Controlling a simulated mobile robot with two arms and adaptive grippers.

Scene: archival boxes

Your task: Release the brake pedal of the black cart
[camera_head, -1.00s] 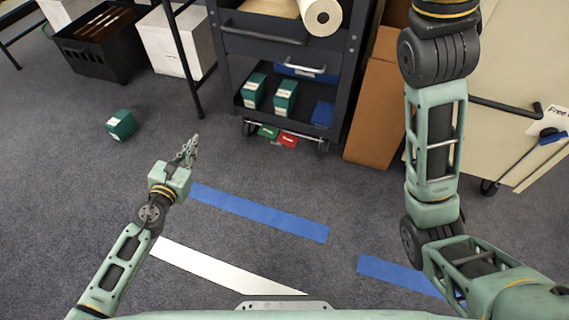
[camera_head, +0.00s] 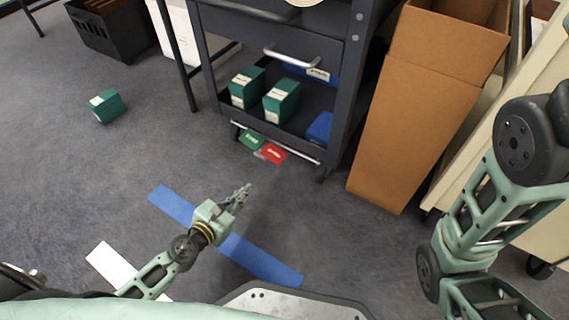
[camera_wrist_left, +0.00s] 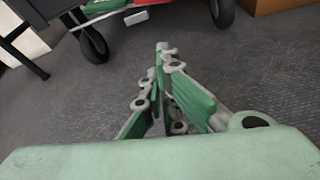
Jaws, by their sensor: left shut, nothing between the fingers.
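The black cart (camera_head: 340,100) stands ahead of me, with green boxes and a blue box on its lower shelf. Two pedals show low at its front edge: a green one (camera_head: 252,139) on the left and a red one (camera_head: 273,153) on the right. In the left wrist view the red pedal (camera_wrist_left: 150,3) is cut off by the top edge. My left gripper (camera_head: 243,193) is shut and empty, a little above the floor and short of the pedals, apart from them. It also shows in the left wrist view (camera_wrist_left: 163,50). My right arm shows at the right; its gripper is out of view.
A green box (camera_head: 106,106) lies on the floor at left. A tall brown cardboard box (camera_head: 420,110) stands right of the cart. Blue tape (camera_head: 262,262) and white tape (camera_head: 115,268) mark the carpet. The floor before the cart is clear.

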